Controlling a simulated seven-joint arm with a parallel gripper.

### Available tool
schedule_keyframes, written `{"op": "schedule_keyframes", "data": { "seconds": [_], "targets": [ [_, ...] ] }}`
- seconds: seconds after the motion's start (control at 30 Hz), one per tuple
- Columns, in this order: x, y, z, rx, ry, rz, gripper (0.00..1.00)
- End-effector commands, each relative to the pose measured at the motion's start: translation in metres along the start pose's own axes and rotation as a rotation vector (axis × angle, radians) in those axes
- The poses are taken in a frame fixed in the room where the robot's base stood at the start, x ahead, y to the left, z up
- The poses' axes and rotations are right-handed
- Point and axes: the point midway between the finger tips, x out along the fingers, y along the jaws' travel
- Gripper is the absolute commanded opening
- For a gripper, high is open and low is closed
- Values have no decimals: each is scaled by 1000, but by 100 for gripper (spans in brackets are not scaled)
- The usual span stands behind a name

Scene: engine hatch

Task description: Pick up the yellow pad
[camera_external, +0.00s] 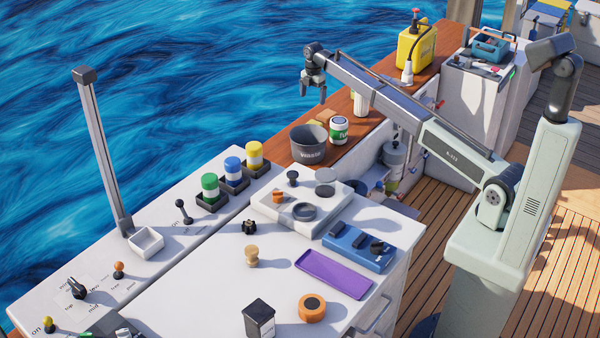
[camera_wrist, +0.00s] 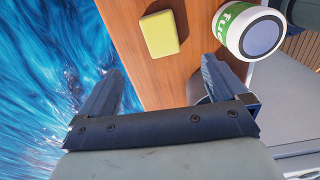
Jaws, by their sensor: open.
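The yellow pad (camera_wrist: 159,34) lies flat on the wooden ledge in the wrist view, ahead of and between the fingertips. In the external view, a small tan-yellow patch (camera_external: 327,116) on the ledge beside the white and green can appears to be this pad, but it is too small to be sure. My gripper (camera_external: 313,98) hangs above the ledge near its water-side edge, fingers pointing down. It also shows in the wrist view (camera_wrist: 161,70), open and empty, with the pad apart from both fingers.
The white and green can (camera_wrist: 250,30) stands close to the pad's right. A grey bucket (camera_external: 309,145) is on the ledge nearby, and a white cylinder (camera_external: 361,103) stands behind. A yellow canister (camera_external: 412,50) is farther along. Open water lies left of the ledge.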

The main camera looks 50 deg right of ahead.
Motion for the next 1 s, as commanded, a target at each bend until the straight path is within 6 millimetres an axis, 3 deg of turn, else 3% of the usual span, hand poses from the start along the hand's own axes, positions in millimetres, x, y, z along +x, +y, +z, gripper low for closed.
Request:
{"op": "schedule_keyframes", "data": {
  "seconds": [0.27, 0.73, 1.0],
  "targets": [
    [6, 0, 0, -100, 0, -2, 99],
    [74, -1, 0, -97, 0, -2, 99],
    [91, -1, -1, -96, 0, -1, 99]
  ]
}}
